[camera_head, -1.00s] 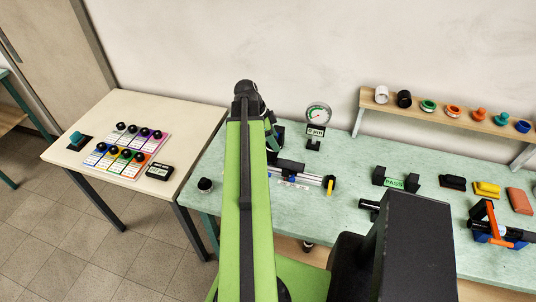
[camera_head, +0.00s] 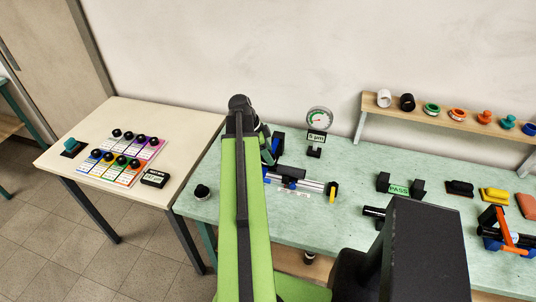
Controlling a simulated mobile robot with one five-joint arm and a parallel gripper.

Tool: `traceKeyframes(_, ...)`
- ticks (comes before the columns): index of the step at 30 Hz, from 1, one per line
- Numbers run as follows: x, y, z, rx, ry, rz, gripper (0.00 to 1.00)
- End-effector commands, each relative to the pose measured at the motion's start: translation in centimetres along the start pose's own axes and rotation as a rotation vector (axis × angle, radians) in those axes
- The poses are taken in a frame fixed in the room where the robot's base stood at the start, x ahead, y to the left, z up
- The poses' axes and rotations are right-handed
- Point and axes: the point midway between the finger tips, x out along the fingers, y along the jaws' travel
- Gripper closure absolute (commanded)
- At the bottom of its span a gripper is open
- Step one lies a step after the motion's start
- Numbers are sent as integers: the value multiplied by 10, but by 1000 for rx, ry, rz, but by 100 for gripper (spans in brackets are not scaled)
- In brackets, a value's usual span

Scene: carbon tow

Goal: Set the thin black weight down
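My green arm rises through the middle of the view, and its dark wrist bends down behind it. My gripper (camera_head: 268,150) shows only in part beside the arm, above the left end of a silver rail fixture (camera_head: 308,185) on the green table. Its fingertips are mostly hidden, so I cannot tell whether it is open or shut. A black block (camera_head: 290,173) sits on the rail just right of my gripper. I cannot make out a thin black weight for certain. A dial gauge (camera_head: 319,119) with a small readout (camera_head: 317,138) stands behind the rail.
A cream table (camera_head: 90,155) at left holds several black-knobbed cards and a small black display (camera_head: 154,178). A PASS block (camera_head: 399,188) and coloured pieces lie right. A wooden shelf (camera_head: 460,121) runs behind.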

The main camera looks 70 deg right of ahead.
Motion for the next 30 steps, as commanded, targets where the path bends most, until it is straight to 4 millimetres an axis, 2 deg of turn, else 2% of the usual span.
traceKeyframes(1,0,0,0,0,0,0,36)
traceKeyframes(4,0,0,0,0,0,0,24)
traceKeyframes(13,-1,0,0,-1,0,0,24)
traceKeyframes(17,-9,0,-2,-1,0,-1,24)
traceKeyframes(23,-43,0,-4,-2,0,0,24)
traceKeyframes(30,-101,0,-5,-2,0,-1,24)
